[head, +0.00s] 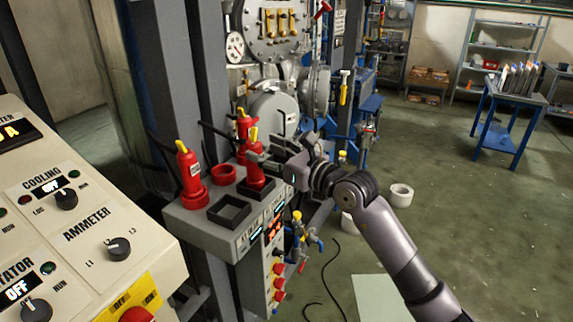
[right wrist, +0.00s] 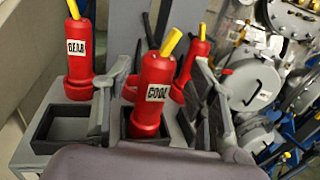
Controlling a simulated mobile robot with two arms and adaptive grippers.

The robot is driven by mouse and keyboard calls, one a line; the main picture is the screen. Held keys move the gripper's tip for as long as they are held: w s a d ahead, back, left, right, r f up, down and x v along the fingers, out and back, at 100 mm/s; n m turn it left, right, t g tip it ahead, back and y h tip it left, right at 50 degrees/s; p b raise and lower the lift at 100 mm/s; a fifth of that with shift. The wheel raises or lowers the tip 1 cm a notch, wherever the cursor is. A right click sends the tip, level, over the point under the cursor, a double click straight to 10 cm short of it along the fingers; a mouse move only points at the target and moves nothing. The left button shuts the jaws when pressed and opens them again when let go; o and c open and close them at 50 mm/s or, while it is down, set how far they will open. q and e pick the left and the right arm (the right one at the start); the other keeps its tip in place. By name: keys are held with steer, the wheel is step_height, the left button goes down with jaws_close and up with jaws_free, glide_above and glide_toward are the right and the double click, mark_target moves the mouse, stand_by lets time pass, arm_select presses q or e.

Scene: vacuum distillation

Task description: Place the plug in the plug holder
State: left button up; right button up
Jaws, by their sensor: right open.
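A red plug labelled COOL (right wrist: 157,98) with a yellow top stands upright, its foot inside a black square holder (right wrist: 128,128). In the head view this plug (head: 255,177) is at the front right of the grey panel. My right gripper (head: 270,158) comes in from the right at the plug. In the right wrist view its fingers (right wrist: 163,70) are spread on either side of the plug, with gaps showing; it is open. An empty black square holder (head: 229,212) is to the left of the plug. My left gripper is not in view.
Two more red plugs stand on the grey panel: one labelled GEAR (right wrist: 80,48) at left and one behind (head: 243,125). An empty red round socket (head: 223,174) lies between them. A control console (head: 95,225) fills the left. Open floor lies to the right.

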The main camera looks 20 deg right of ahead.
steer(key=b+v, duration=0.2)
steer(key=v, duration=0.5)
steer(key=shift+s, duration=0.2)
